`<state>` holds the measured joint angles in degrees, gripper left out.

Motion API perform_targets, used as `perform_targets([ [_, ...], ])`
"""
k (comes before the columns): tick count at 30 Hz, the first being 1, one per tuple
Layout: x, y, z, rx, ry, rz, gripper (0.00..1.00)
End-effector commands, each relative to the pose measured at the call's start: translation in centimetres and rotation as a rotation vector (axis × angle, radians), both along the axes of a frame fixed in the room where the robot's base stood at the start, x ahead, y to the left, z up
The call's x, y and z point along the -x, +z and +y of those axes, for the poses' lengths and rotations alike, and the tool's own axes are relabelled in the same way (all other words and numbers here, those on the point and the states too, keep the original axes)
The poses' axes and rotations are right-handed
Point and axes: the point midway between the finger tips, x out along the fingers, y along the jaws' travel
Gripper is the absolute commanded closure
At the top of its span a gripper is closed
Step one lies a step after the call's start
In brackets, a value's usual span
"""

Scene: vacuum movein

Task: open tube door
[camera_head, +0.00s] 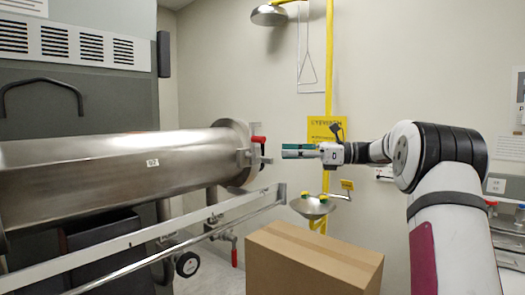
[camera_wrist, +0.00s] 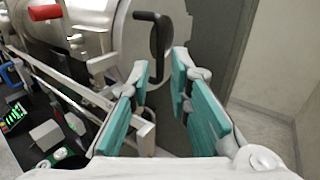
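The steel tube (camera_head: 110,165) lies horizontally at the left in the head view. Its round door (camera_head: 240,150) closes the right end and looks shut. A red handle (camera_head: 258,140) sits at the door's rim; it also shows at the upper left of the wrist view (camera_wrist: 45,12). A black bent handle (camera_wrist: 155,45) stands out from the door face in the wrist view. My gripper (camera_head: 284,151), with teal fingers, is just right of the door and points at it. In the wrist view my gripper (camera_wrist: 160,75) is open and empty, with the black handle just beyond the fingertips.
A metal rail (camera_head: 180,230) runs below the tube. A cardboard box (camera_head: 310,260) stands below my gripper. A yellow pipe (camera_head: 328,90) with an eyewash bowl (camera_head: 312,206) stands behind, by the wall. The air right of the door is clear around my gripper.

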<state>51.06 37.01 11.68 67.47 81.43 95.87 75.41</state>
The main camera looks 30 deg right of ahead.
Motion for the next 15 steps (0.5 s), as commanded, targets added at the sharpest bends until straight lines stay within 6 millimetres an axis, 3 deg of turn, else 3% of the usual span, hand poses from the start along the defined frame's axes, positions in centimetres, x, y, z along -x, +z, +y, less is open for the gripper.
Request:
perform_targets([
  [7, -2.6, 0.1, 4.1, 0.0, 0.002, 0.001, 0.82],
  [15, -4.3, 0.0, 6.5, 0.001, -0.001, 0.001, 0.82],
])
